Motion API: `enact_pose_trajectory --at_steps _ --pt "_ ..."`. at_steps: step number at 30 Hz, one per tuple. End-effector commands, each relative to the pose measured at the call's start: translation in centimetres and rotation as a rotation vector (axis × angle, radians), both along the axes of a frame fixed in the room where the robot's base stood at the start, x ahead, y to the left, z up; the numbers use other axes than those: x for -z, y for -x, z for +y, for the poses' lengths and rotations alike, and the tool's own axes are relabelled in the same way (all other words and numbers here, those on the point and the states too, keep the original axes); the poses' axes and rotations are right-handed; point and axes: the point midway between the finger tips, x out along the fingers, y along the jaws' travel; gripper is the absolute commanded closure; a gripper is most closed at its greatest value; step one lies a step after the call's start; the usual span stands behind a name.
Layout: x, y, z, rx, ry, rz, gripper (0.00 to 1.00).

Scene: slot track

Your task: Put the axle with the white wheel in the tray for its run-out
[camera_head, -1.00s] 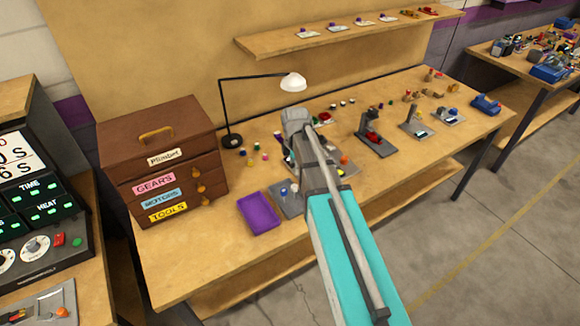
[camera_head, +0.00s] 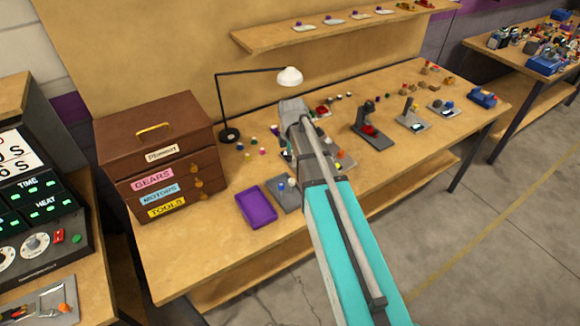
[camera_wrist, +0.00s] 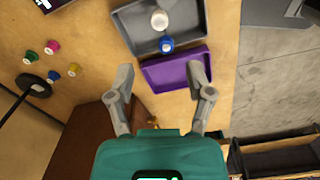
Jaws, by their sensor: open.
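The white wheel (camera_wrist: 159,19) stands in a grey tray (camera_wrist: 128,28) with a blue wheel (camera_wrist: 167,44) just in front of it. The axles under the wheels cannot be made out. An empty purple tray (camera_wrist: 160,75) lies right beside the grey one. In the head view the purple tray (camera_head: 256,207) is left of the grey tray, and the white wheel (camera_head: 292,182) shows close to my arm. My gripper (camera_wrist: 161,73) is open and empty, its fingers to either side of the purple tray in the wrist view.
Several small coloured wheels (camera_wrist: 53,60) lie near the lamp. Other stands and parts (camera_head: 372,130) fill the right.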

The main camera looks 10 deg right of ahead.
Motion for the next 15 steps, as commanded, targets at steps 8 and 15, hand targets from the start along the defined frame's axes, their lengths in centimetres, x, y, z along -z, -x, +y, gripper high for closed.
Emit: enact_pose_trajectory --at_steps 8,15 --pt "0.0 1.9 0.2 0.161 0.0 0.0 0.33" --pt "0.0 5.4 0.6 0.485 0.0 0.001 0.33"
